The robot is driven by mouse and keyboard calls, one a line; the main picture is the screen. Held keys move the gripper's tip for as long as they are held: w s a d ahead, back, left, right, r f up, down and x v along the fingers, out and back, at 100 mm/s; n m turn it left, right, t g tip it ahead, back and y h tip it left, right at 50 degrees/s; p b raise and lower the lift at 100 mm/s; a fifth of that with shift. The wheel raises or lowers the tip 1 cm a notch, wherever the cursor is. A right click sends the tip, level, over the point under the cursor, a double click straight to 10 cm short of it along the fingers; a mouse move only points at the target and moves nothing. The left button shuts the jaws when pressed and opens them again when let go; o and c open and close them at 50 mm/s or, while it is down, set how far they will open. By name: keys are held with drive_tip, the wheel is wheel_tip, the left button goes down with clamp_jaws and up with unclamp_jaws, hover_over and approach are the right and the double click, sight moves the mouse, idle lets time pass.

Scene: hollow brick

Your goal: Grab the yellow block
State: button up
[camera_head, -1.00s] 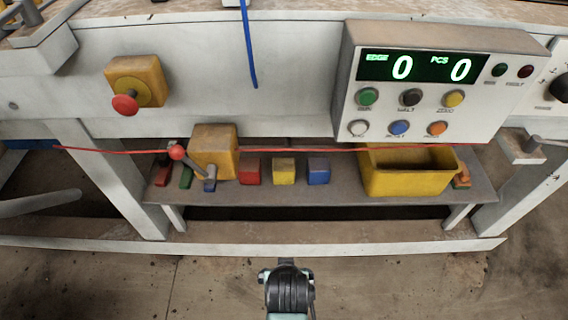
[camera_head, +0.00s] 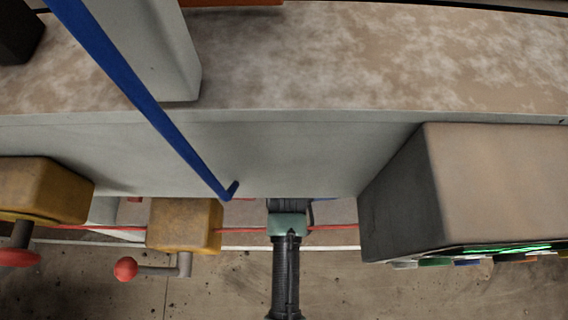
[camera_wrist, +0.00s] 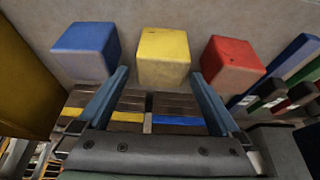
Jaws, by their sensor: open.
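The yellow block (camera_wrist: 163,58) sits on the grey shelf in the wrist view, between a blue block (camera_wrist: 87,52) on its left and a red block (camera_wrist: 231,65) on its right. My gripper (camera_wrist: 160,76) is open, with one finger on each side of the line to the yellow block. The fingertips are near the block's front face, and nothing is held between them. I cannot tell whether they touch it. In the head view the bench edge hides the yellow block, and only my arm shows, reaching under the bench.
A yellow bin wall (camera_wrist: 22,75) stands at the left in the wrist view, and several coloured handles (camera_wrist: 285,75) lie at the right. In the head view, a red-knobbed lever box (camera_head: 185,225), a hanging blue rod (camera_head: 150,105) and a control box (camera_head: 480,185) flank my arm.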

drive_tip(key=b+x, duration=0.3)
drive_tip(key=x, duration=0.4)
drive_tip(key=shift+w+a+f+b, duration=0.1)
drive_tip(key=shift+w+a+b, duration=0.05)
drive_tip(key=shift+w+b, duration=0.15)
drive_tip(key=c, duration=1.3)
